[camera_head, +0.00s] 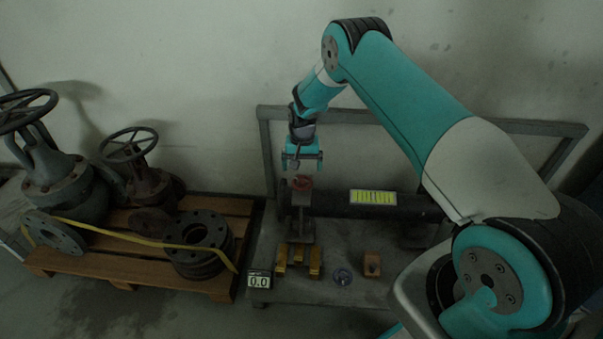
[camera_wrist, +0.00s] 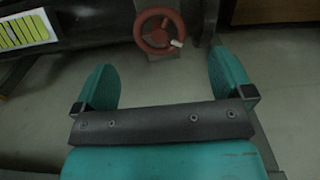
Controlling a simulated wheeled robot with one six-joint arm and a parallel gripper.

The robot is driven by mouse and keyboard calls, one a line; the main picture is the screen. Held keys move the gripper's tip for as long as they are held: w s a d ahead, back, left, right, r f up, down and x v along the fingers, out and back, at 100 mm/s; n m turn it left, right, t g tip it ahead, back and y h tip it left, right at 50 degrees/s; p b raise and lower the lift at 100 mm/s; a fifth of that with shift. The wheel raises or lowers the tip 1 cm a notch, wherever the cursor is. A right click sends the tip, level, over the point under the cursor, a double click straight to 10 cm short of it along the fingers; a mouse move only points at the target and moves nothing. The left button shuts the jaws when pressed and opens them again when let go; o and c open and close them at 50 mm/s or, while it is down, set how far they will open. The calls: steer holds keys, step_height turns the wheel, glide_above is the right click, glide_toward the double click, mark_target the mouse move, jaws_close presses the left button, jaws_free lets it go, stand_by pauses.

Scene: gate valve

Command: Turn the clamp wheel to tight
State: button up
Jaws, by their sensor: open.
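The clamp wheel (camera_wrist: 159,33) is a small red handwheel with a pale knob on its rim. In the wrist view it lies at the top, beyond my fingertips and roughly centred between them. In the head view the red wheel (camera_head: 301,183) sits on top of a grey clamp stand (camera_head: 300,220). My gripper (camera_head: 302,172) hangs just above the wheel in the head view. In the wrist view my gripper (camera_wrist: 165,75) has its two teal fingers wide apart, with nothing between them. Whether the wheel is tight cannot be read from its look.
A dark pipe (camera_head: 345,205) with a yellow label (camera_head: 373,197) runs right of the clamp. Yellow blocks (camera_head: 299,258), a small blue handwheel (camera_head: 342,276) and an orange-brown block (camera_head: 372,263) are on the bench. A display (camera_head: 259,281) reads 0.0. A pallet (camera_head: 120,268) with valves stands left.

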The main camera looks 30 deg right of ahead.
mark_target(302, 182)
step_height(302, 182, up, 11)
steer(key=p, duration=0.2)
steer(key=shift+a+r, duration=0.1)
steer(key=shift+r, duration=0.05)
stand_by(0.3)
steer(key=s+a+r+n+y, duration=0.1)
steer(key=s+a+r+n, duration=0.2)
steer(key=s+a+r, duration=0.45)
steer(key=s+a+r+n+y, duration=0.1)
steer(key=s+a+r+n, duration=0.3)
steer(key=r, duration=0.6)
steer(key=s+a+r+n+y, duration=0.1)
steer(key=s+a+r+n, duration=0.15)
steer(key=s, duration=0.65)
steer(key=s+a+r+n, duration=0.1)
steer(key=s+a+r, duration=0.2)
steer(key=s, duration=0.5)
steer(key=s+a+r+n+y, duration=0.1)
steer(key=s+a+r+n, duration=0.15)
steer(key=s, duration=0.65)
step_height(302, 182, up, 29)
steer(key=p, duration=2.9)
steer(key=shift+s+a+p, duration=0.3)
steer(key=shift+s+a, duration=0.05)
steer(key=shift+a, duration=0.05)
steer(key=shift+r, duration=0.1)
